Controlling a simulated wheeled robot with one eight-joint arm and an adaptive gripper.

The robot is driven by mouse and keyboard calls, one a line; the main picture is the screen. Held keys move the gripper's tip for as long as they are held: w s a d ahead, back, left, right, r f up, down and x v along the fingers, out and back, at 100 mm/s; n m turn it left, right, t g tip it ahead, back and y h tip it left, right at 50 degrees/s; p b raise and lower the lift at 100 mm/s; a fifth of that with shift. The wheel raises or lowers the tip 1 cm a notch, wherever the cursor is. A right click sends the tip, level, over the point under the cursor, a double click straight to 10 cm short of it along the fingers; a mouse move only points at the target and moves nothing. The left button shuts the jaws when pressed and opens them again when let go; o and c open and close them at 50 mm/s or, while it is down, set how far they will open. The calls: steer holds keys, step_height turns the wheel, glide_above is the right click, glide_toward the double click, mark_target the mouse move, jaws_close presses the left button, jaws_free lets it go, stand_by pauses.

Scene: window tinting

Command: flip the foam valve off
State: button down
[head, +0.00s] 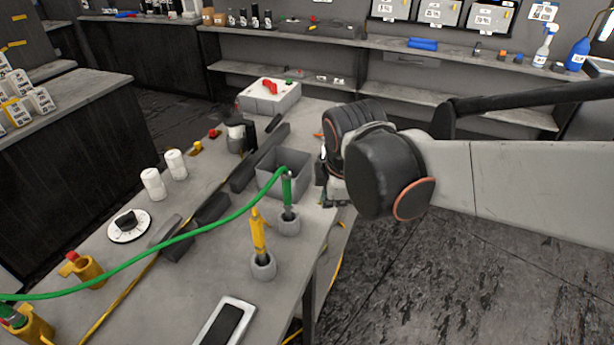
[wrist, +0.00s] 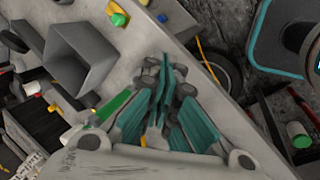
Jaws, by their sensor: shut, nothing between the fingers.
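No part is labelled as the foam valve, so I cannot tell which one it is. In the head view, a brass fitting with a red top (head: 83,267) stands at the table's left edge. A second brass fitting with a green top (head: 22,322) is at the bottom left corner, partly cut off. A white box with a red lever (head: 268,90) sits at the table's far end. My gripper (head: 328,198) is beside the table's right edge, near the grey bin, partly hidden by my wrist. In the wrist view my gripper (wrist: 160,85) is shut, with nothing between its teal fingers.
A grey open bin (head: 285,175) stands mid-table. A green wand (head: 287,190) and a yellow wand (head: 258,235) stand in cups. A green hose (head: 130,262) crosses the table. A black dial (head: 128,225) and white bottles (head: 153,184) are at left. Floor right of the table is clear.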

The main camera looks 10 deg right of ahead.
steer(key=w+a+f+n+g+h+p, duration=0.1)
steer(key=w+a+f+n+g+p, duration=0.1)
steer(key=w+f+n+p, duration=0.2)
steer(key=shift+w+a+n, duration=0.35)
steer(key=shift+w+n, duration=1.4)
steer(key=shift+n, duration=2.55)
steer(key=shift+f, duration=0.1)
steer(key=b, duration=0.3)
glide_toward(321, 210)
steer(key=f, duration=0.1)
steer(key=s+a+f, duration=0.1)
steer(key=f, duration=0.1)
steer(key=s+f, duration=0.1)
steer(key=shift+s+a+f, duration=0.15)
steer(key=shift+a+f, duration=0.2)
steer(key=shift+f, duration=0.05)
steer(key=shift+w+d+f+b, duration=0.15)
steer(key=shift+w+d+b, duration=0.25)
steer(key=shift+w, duration=0.2)
steer(key=shift+w+d+f+b, duration=0.15)
steer(key=shift+w+d+b, duration=0.1)
steer(key=shift+w+d, duration=0.3)
steer(key=shift+w+d+r, duration=0.1)
steer(key=shift+w+d, duration=0.2)
steer(key=shift+w, duration=0.25)
